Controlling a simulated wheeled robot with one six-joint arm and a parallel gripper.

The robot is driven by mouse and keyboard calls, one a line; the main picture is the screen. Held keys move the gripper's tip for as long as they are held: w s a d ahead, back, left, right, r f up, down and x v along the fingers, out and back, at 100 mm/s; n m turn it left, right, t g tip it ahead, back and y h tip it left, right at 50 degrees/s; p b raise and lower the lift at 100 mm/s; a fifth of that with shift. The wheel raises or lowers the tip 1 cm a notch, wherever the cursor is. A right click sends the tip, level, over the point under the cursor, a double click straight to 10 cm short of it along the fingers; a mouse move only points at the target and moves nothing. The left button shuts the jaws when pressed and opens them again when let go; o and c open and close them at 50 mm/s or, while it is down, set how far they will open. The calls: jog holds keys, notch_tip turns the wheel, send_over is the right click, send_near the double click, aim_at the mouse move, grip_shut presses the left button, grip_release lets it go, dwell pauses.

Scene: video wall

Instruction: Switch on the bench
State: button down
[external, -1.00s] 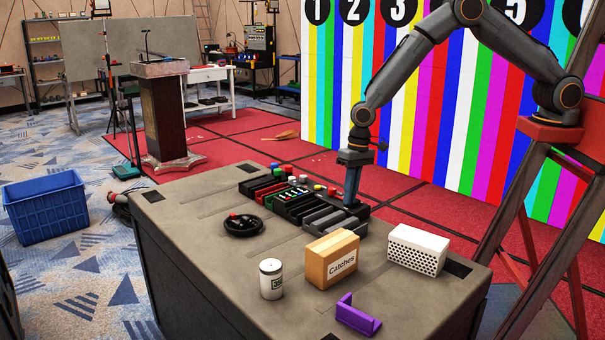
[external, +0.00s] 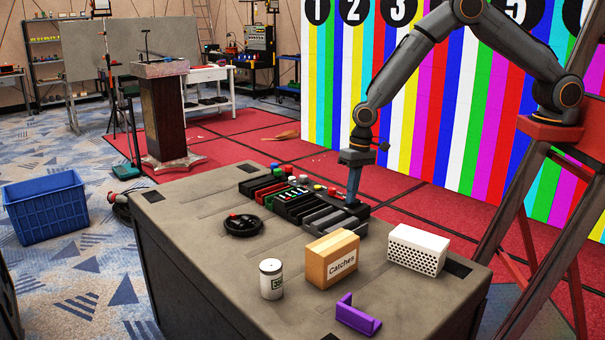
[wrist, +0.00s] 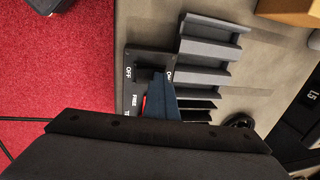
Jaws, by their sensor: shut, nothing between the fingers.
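The bench (external: 205,235) is a grey-topped table in the foreground. At its back edge, a black switch plate (wrist: 140,58) shows in the wrist view with the white word OFF on its left and partly covered lettering at its right. A dark raised part (wrist: 145,73), perhaps the switch lever, sits between the labels by my fingertips. My gripper (external: 351,204) is shut and empty, pointing down at the bench's back edge. In the wrist view my blue fingers (wrist: 160,82) cover part of the plate and a bit of red. I cannot tell whether they touch the lever or how it is set.
Grey slotted holders (wrist: 210,50) stand beside the plate. A dark rack with coloured knobs (external: 290,200), black coil (external: 241,225), jar (external: 271,279), "Catches" box (external: 332,259), white perforated block (external: 418,249) and purple bracket (external: 358,315) stand on the bench. The striped wall (external: 430,120) rises behind.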

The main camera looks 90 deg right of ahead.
notch_tip(320, 180, up, 14)
jog(key=w+a+b, duration=0.1)
jog(key=s+d+n, duration=0.2)
jog(key=s+n, duration=0.1)
jog(key=s, duration=0.8)
jog(key=s+d+r+n+h, duration=0.1)
jog(key=s+d+n, duration=0.2)
jog(key=s, duration=0.8)
jog(key=s+d+n, duration=0.3)
jog(key=s, duration=0.8)
jog(key=shift+r, duration=0.4)
